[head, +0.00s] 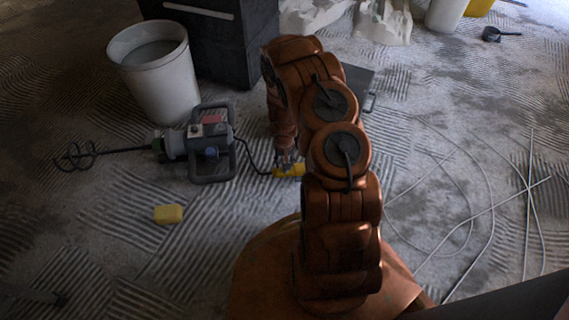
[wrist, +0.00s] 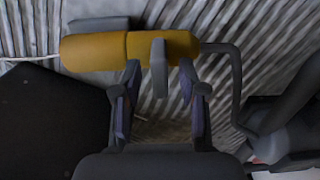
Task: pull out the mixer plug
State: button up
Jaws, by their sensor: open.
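The mixer (head: 208,145) lies on the floor left of my arm in the head view, with a dark cord running from it to a yellow plug connection (head: 290,170). In the wrist view the yellow body has a seam. Its right part, the plug (wrist: 182,46), takes the dark cord (wrist: 236,75). Its left part, the socket (wrist: 92,51), has a pale cable on its left. A grey upright tab (wrist: 158,66) stands on the plug. My gripper (wrist: 160,82) is open, its fingertips apart on either side of the tab; contact cannot be told.
A white bucket (head: 158,82) and a dark cabinet (head: 215,55) stand behind the mixer. A yellow block (head: 168,213) lies in front. A dark flat slab (wrist: 45,115) lies beside the connection. Loose cables (head: 485,205) spread over the floor at right.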

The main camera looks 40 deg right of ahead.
jog(key=shift+f, duration=0.1)
grip_shut()
dwell(0.3)
dwell(0.4)
